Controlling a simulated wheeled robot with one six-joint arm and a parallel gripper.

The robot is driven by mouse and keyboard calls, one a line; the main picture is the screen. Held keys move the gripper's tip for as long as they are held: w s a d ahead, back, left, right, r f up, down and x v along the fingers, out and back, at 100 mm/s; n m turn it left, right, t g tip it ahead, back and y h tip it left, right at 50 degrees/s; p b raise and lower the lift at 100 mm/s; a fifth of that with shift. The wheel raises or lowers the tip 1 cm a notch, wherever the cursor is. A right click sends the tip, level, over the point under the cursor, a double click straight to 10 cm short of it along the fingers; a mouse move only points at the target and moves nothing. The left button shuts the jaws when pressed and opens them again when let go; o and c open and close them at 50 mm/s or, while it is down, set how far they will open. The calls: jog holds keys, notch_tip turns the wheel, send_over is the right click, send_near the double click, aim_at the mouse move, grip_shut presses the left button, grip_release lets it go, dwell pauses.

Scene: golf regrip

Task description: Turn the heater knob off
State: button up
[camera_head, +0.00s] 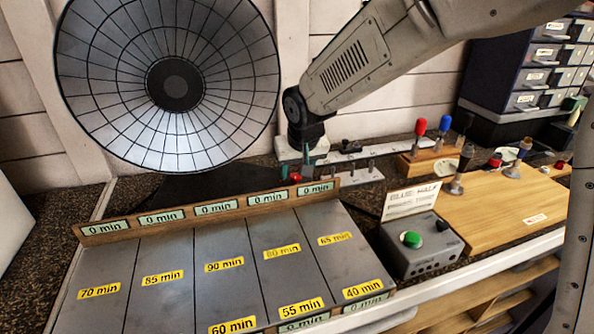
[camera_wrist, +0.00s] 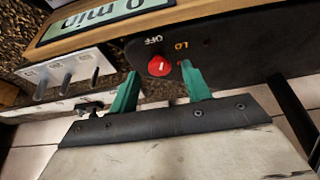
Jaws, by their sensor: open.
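The heater (camera_head: 176,84) is a large round dish on a dark base at the back left. Its red knob (camera_wrist: 159,65) sits on the dark base panel, with OFF and LO printed near it in the wrist view. A pale mark on the knob stands roughly upright in the picture; which label it points to is hard to tell. The knob also shows small in the head view (camera_head: 295,176). My gripper (camera_wrist: 160,73) is open, its green fingers on either side of the knob. Whether they touch it is unclear. In the head view my gripper (camera_head: 306,158) is beside the base.
A slotted metal tray (camera_head: 215,260) with minute labels lies in front of the heater. A white rack with pegs (camera_head: 345,175) lies close to my gripper.

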jog(key=shift+w+f, duration=0.15)
jog(key=shift+f, duration=0.25)
jog(key=c, duration=1)
jog(key=shift+d+n+g+y, duration=0.15)
jog(key=shift+n+y, duration=0.25)
jog(key=shift+n, duration=0.75)
jog(key=shift+n+g+y, duration=0.25)
jog(key=shift+n+y, duration=0.15)
jog(key=shift+n, duration=0.75)
